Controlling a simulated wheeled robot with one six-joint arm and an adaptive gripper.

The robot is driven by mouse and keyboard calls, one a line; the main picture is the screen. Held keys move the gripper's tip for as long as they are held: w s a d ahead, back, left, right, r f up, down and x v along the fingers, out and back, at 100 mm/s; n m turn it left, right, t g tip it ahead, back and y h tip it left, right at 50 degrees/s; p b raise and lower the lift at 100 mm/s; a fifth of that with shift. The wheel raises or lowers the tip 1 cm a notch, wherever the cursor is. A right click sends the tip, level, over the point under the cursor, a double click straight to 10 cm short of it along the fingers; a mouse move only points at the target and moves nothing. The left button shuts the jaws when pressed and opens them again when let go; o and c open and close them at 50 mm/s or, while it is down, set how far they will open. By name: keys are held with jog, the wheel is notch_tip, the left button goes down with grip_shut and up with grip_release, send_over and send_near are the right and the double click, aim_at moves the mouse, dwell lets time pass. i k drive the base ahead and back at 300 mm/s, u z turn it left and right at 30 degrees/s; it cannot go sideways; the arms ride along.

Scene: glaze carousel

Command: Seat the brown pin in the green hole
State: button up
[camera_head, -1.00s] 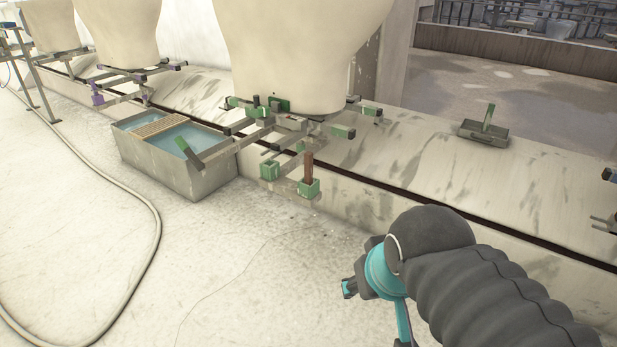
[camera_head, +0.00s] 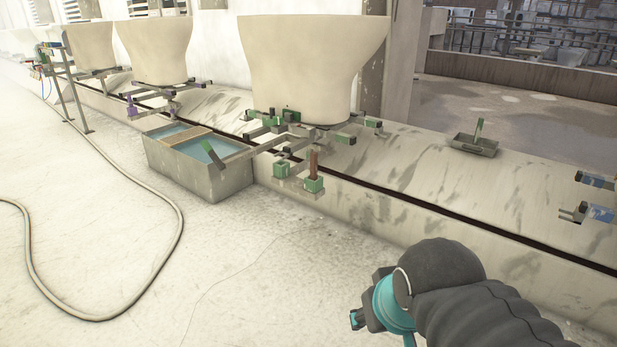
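The brown pin (camera_head: 314,162) stands upright at a green square block (camera_head: 314,185) on the near end of the carousel's frame, below the large pale vessel. It looks set in the block's top, but I cannot tell how deep. A second green block (camera_head: 282,169) sits just left of it; its opening is too small to make out. My gripper (camera_head: 357,319) is low in the picture, right of and nearer than the pin, well apart from it. Its fingers are small and partly hidden by my arm, so I cannot tell whether they are open.
A grey trough (camera_head: 222,183) with blue liquid stands left of the blocks. A pale vessel (camera_head: 310,65) rises behind them. A small tray (camera_head: 474,147) with a green handle lies on the ledge at right. A hose (camera_head: 180,235) curves over the left floor. The floor in front is clear.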

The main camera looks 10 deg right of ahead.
aim_at(280, 168)
jog(key=u, duration=0.4)
jog(key=i, duration=1.35)
jog(key=z, duration=0.75)
